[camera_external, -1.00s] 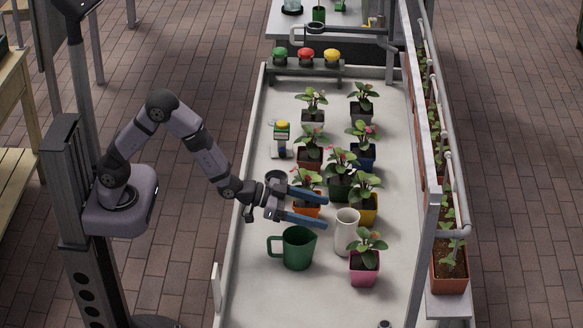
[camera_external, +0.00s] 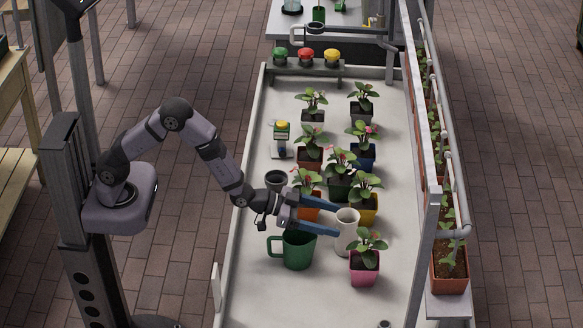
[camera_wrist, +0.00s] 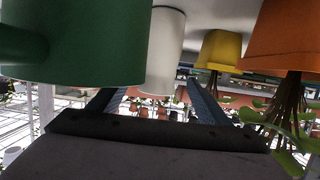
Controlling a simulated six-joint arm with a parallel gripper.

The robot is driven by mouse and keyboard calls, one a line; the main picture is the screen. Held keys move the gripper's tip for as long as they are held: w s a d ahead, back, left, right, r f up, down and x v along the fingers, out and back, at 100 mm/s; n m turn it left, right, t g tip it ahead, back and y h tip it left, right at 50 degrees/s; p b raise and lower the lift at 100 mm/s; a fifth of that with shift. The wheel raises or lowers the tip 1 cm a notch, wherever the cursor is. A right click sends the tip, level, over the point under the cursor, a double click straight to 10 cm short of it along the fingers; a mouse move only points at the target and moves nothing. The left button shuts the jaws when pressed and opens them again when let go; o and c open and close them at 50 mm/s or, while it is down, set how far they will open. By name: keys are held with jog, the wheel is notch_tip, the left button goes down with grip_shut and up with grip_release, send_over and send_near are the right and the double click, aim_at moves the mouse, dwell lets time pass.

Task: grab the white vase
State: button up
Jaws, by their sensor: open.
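The white vase (camera_external: 346,231) stands upright on the grey table, between the green mug and the yellow pot. I cannot tell whether a finger touches the vase.
A green mug (camera_external: 299,250) stands just in front of my gripper. A pink pot (camera_external: 364,268) is right of the vase. A yellow pot (camera_external: 368,212) and an orange pot (camera_external: 309,210) with plants are close behind. Free table lies at the front.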

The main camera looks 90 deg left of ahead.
aim_at(341, 223)
jog(key=shift+p+x, duration=0.4)
jog(key=shift+x, duration=1.45)
jog(key=shift+d, duration=0.15)
jog(key=c, duration=1.7)
jog(key=shift+r, duration=0.15)
notch_tip(341, 223, up, 10)
jog(key=shift+f+b, duration=0.1)
jog(key=shift+b, duration=0.55)
